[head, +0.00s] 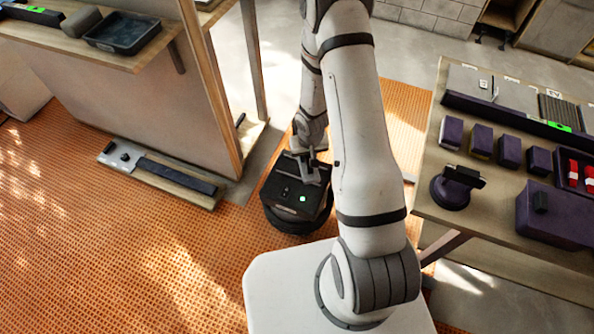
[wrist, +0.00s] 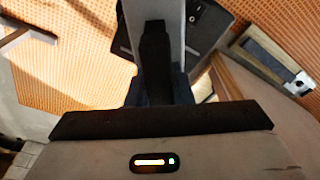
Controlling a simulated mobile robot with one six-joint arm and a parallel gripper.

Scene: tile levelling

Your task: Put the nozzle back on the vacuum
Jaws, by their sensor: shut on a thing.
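A black boxy machine with a green light, which looks like the vacuum (head: 290,212), stands on the orange floor in the head view. Its dark body shows at the top of the wrist view (wrist: 207,22). My gripper (head: 311,170) is low at its top, pointing down. In the wrist view, my gripper (wrist: 157,88) is shut on a narrow dark part (wrist: 155,55) in front of a pale grey upright piece. I cannot tell whether this part is the nozzle or belongs to the vacuum. My arm and gripper hide the machine's far side.
A low board (head: 118,160) with a long dark bar (head: 176,175) lies on the floor to the left, beside a wooden partition (head: 203,85). A workbench (head: 438,210) with purple tools stands at the right. The orange floor at lower left is clear.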

